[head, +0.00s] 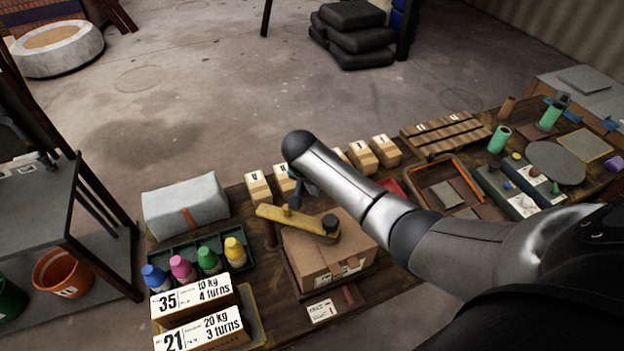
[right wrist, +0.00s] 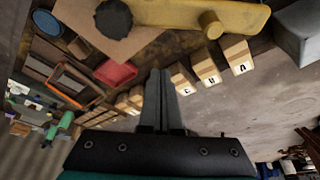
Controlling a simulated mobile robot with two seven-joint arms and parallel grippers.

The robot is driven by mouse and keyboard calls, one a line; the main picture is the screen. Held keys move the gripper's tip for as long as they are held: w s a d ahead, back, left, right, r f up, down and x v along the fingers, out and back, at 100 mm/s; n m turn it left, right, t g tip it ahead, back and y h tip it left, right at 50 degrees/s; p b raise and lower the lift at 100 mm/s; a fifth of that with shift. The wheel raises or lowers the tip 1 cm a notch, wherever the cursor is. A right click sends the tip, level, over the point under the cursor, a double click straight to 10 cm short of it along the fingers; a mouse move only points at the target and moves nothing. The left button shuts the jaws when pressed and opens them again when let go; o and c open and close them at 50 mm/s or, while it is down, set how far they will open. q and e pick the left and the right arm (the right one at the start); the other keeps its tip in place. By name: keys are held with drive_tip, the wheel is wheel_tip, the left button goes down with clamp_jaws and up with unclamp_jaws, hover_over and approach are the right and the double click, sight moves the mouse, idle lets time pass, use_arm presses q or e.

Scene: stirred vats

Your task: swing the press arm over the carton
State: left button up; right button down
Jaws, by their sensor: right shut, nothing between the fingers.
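The brown carton (head: 320,262) sits on the workbench in the middle of the head view. The yellow press arm (head: 285,216) extends from a post at the carton's left, and its black knob end (head: 330,223) lies over the carton's top. In the right wrist view the press arm (right wrist: 180,12), its short yellow peg (right wrist: 210,24) and the black knob (right wrist: 113,18) show along the top, with part of the carton (right wrist: 75,12). My right gripper (right wrist: 160,75) is shut and empty, apart from the press arm. In the head view my forearm partly hides it. My left gripper is out of view.
Several small cartons (head: 258,188) stand in a row behind. Coloured bottles (head: 209,260) and label-bearing boxes (head: 200,298) are at the left. A grey covered block (head: 185,205) stands behind the bottles. Trays (head: 450,190) and cylinders (head: 499,139) crowd the right side.

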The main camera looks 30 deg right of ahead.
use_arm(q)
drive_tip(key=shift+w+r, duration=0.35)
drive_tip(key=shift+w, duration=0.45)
use_arm(e)
drive_tip(key=v, duration=0.3)
drive_tip(key=shift+s+r, duration=0.1)
drive_tip(key=shift+s, duration=0.05)
